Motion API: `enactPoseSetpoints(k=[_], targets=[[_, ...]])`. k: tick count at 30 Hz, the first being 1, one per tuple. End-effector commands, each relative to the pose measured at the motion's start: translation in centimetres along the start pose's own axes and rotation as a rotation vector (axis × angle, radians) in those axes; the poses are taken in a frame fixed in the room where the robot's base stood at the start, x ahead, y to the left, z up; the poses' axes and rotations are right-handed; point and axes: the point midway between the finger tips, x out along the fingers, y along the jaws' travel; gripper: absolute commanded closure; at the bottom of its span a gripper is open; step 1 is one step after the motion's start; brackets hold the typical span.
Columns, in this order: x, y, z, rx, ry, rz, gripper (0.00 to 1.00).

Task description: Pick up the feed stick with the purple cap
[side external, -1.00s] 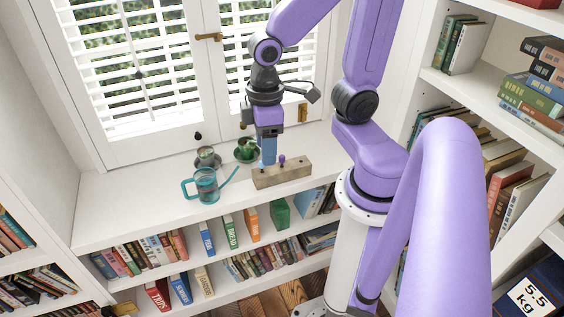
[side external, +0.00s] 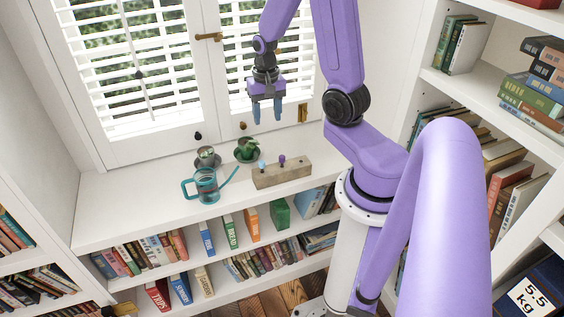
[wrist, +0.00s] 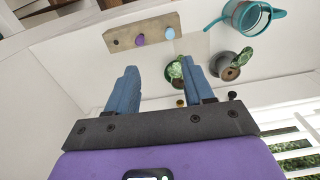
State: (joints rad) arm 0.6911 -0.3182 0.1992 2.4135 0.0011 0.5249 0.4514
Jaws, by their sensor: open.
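A wooden block (side external: 291,176) lies on the white ledge and also shows at the top of the wrist view (wrist: 122,38). The feed stick with the purple cap (side external: 282,159) stands in it near the middle; its cap also shows in the wrist view (wrist: 140,39). A light blue cap (side external: 262,164) stands in the same block, beside the purple one, and shows in the wrist view (wrist: 169,33). Only the caps and a little below them are visible. My gripper (side external: 266,119) is open and empty, well above the block. Its blue fingers (wrist: 158,68) are apart with nothing between them.
A teal watering can (side external: 206,186) stands left of the block, its spout pointing towards it. Two potted plants (side external: 247,150) (side external: 206,157) stand behind, near the window. The ledge right of the block is clear. Books fill the shelves below.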

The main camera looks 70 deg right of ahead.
Motion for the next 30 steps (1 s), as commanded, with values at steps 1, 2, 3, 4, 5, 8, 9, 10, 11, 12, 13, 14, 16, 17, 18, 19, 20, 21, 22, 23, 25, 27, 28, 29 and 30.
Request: enactPoseSetpoints(k=[1,2,3,4,5,8,9,10,11,12,13,14,16,17,18,19,20,21,22,23,25,27,28,29,30], targets=[[0.4,1.0,-0.6,0.065,-0.004,0.002,0.48],[0.6,1.5,-0.9,0.099,-0.004,0.002,0.48],[0.8,2.1,-1.3,0.141,-0.003,0.002,0.48],[1.0,2.6,-1.5,0.168,-0.004,0.002,0.48],[1.1,3.0,-1.7,0.191,-0.004,0.002,0.48],[1.4,3.9,-2.1,0.249,-0.003,0.002,0.48],[1.5,4.1,-2.2,0.263,-0.003,0.002,0.48],[1.6,4.2,-2.2,0.269,-0.003,0.002,0.48],[1.7,4.3,-2.2,0.274,-0.004,0.002,0.48],[2.0,4.3,-2.2,0.277,-0.005,0.003,0.48],[2.2,4.3,-2.2,0.277,-0.006,0.003,0.48],[2.5,4.3,-2.2,0.277,-0.006,0.003,0.48],[3.3,4.3,-2.2,0.276,-0.008,0.004,0.48],[3.7,4.4,-2.1,0.276,-0.009,0.005,0.48],[4.2,4.4,-2.1,0.276,-0.008,0.004,0.48],[4.6,4.4,-2.1,0.275,-0.009,0.005,0.48],[5.0,4.3,-2.2,0.275,-0.008,0.004,0.48],[5.5,4.3,-2.1,0.275,-0.009,0.005,0.48],[5.9,4.3,-2.1,0.274,-0.008,0.004,0.48],[6.3,4.3,-2.1,0.274,-0.009,0.005,0.48],[7.1,4.4,-2.1,0.275,-0.008,0.004,0.48],[8.0,4.4,-2.1,0.275,-0.008,0.004,0.48],[8.3,4.4,-2.1,0.275,-0.008,0.004,0.48],[8.7,4.4,-2.1,0.275,-0.008,0.004,0.48],[9.2,4.4,-2.1,0.275,-0.008,0.004,0.48]])
